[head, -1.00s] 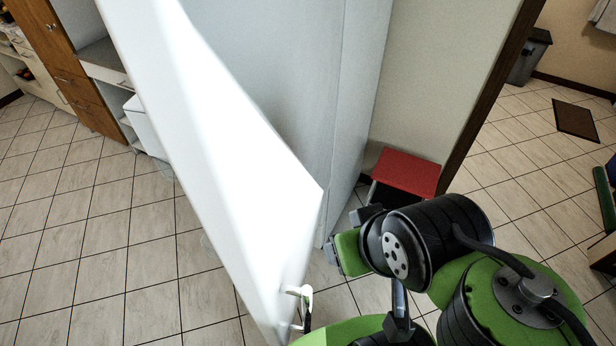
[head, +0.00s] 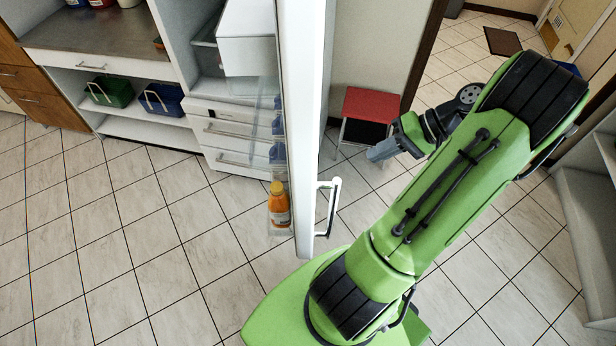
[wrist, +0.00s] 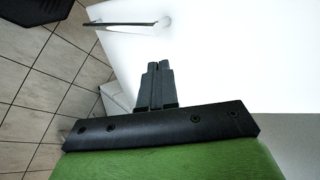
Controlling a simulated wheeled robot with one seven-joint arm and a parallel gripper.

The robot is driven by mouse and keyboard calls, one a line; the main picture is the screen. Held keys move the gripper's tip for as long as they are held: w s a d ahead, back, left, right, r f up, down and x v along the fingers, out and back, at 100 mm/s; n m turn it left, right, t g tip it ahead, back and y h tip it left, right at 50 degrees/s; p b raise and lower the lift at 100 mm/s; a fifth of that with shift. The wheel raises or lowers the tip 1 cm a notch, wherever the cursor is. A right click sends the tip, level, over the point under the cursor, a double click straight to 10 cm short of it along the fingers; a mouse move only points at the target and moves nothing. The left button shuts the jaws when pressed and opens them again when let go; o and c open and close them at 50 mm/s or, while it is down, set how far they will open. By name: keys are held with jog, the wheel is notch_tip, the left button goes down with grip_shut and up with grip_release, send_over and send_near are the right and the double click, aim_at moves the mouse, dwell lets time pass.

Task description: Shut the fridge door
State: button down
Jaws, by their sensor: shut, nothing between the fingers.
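The white fridge door (head: 310,130) stands open and shows nearly edge-on in the head view, with its shelves and an orange bottle (head: 279,204) on its left side. Its white handle (head: 327,207) is on the right side, low down. The fridge interior (head: 245,60) with drawers shows behind the door to the left. My gripper (head: 380,153) is to the right of the door, pointing towards it, apart from the handle. In the wrist view the gripper fingers (wrist: 157,86) are shut and empty in front of the white door face (wrist: 240,60). Whether they touch it I cannot tell. The handle (wrist: 130,24) shows above them.
A red-topped step stool (head: 372,105) stands behind my gripper by the wall. An open shelf unit with a green basket (head: 109,91) and a blue basket (head: 163,99) is at the left. The tiled floor (head: 130,240) left of the door is clear.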

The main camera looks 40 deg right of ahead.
jog(key=w+r+b+x, duration=0.1)
jog(key=x, duration=1.1)
jog(key=shift+w+a+b, duration=0.3)
jog(key=shift+w+a, duration=0.2)
jog(key=shift+w, duration=0.1)
